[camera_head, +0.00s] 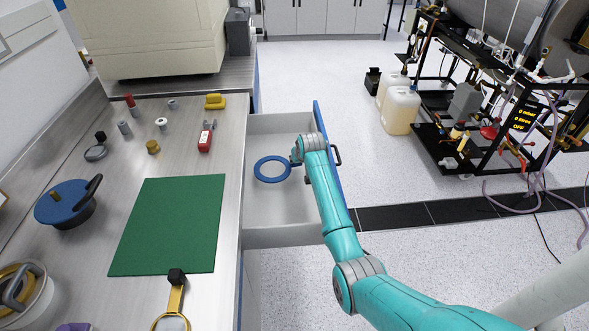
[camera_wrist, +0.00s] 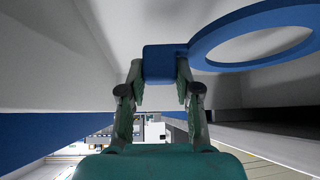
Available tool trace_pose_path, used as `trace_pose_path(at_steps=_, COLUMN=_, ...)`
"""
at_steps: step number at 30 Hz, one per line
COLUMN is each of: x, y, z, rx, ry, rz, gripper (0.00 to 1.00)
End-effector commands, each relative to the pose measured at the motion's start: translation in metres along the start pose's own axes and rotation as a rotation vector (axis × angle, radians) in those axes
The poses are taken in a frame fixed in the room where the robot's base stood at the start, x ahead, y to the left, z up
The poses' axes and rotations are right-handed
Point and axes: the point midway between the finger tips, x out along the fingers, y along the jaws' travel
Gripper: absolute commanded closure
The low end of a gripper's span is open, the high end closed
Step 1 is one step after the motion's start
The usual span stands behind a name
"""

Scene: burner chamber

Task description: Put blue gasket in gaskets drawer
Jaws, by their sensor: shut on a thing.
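The blue gasket (camera_head: 258,171) is a flat ring with a small block-shaped tab. My gripper (camera_head: 297,163) is shut on its tab, and the ring reaches out to the left of the fingers. In the wrist view the two fingers of my gripper (camera_wrist: 160,85) pinch the blue tab, and the ring of the gasket (camera_wrist: 205,48) extends to the upper right. An open drawer (camera_head: 270,236) with pale inner walls and a blue front lies below the gasket. The gasket appears within the drawer's outline; whether it touches the bottom cannot be told.
The bench left of the drawer carries a green mat (camera_head: 170,225), a blue lidded pot (camera_head: 66,204), a red tool (camera_head: 206,138) and several small metal parts. A piping rig (camera_head: 470,130) and pale canisters (camera_head: 401,110) stand on the floor at right. The drawer looks otherwise empty.

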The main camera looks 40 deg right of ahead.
Motion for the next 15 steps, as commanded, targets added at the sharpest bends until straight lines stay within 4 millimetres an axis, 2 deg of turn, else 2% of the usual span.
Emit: trace_pose_path(at_steps=15, x=0.036, y=0.0, z=0.028, rx=0.0, ry=0.002, rz=0.0, gripper=1.0)
